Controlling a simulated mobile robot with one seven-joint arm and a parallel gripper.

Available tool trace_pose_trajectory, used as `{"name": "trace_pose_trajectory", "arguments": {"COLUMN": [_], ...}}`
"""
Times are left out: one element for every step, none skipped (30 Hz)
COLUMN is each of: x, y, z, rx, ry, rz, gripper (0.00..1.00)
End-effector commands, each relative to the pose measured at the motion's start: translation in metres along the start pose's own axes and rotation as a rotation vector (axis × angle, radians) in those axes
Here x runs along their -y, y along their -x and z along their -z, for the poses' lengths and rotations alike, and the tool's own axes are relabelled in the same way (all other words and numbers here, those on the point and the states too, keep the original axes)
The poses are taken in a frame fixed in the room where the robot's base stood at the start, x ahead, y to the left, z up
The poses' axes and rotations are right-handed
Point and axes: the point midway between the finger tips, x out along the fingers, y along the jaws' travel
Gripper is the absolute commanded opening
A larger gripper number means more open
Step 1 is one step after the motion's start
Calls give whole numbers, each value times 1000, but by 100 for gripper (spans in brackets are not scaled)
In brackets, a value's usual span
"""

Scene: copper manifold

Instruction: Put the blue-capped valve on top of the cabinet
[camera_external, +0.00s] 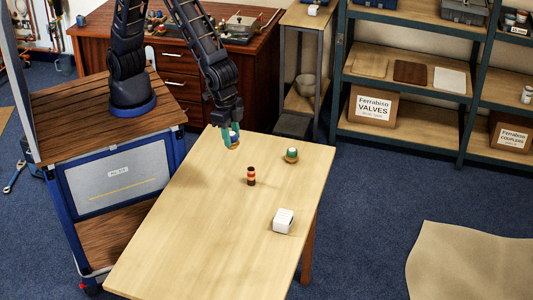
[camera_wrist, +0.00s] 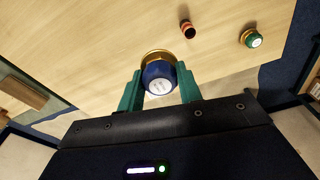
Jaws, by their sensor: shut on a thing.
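The blue-capped valve (camera_wrist: 158,80) has a blue cap with a pale label and a brass body. My gripper (camera_external: 231,141) is shut on it, with a green finger on each side of the cap in the wrist view. In the external view the valve (camera_external: 234,145) is at the far end of the wooden table, partly hidden by the fingers. I cannot tell whether it touches the tabletop. The cabinet (camera_external: 181,84), dark reddish wood with drawers, stands behind the table at the back left.
On the table (camera_external: 185,240) are a green-capped valve (camera_external: 291,155), a dark red-and-orange banded piece (camera_external: 251,176) and a white block (camera_external: 283,220). The cabinet top holds a metal device (camera_external: 241,27) and small parts. Shelves (camera_external: 400,88) stand at the back right. The table's near part is clear.

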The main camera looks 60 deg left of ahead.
Motion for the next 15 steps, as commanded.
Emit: {"name": "trace_pose_trajectory", "arguments": {"x": [-7,-10,-14,-16,-17,-18,-19,-19,-19,-19,-20,-20,-20,-20,-19], "y": [3,4,6,6,5,3,0,-4,-11,-17,-23,-32,-38,-45,-54], "z": [-2,-3,-4,-5,-6,-7,-7,-8,-9,-10,-11,-12,-12,-13,-15], "rx": [-1,-1,-1,-1,-1,0,1,1,2,3,3,3,4,3,4], "ry": [-10,-14,-19,-21,-23,-25,-25,-25,-26,-26,-26,-26,-26,-26,-25], "rz": [-1,-2,-2,-2,-2,-2,-2,-2,-1,-1,-1,-1,-1,-2,-1], "gripper": [1,1,1,1,1,1,1,1,1,1,1,1,1,1,1]}}
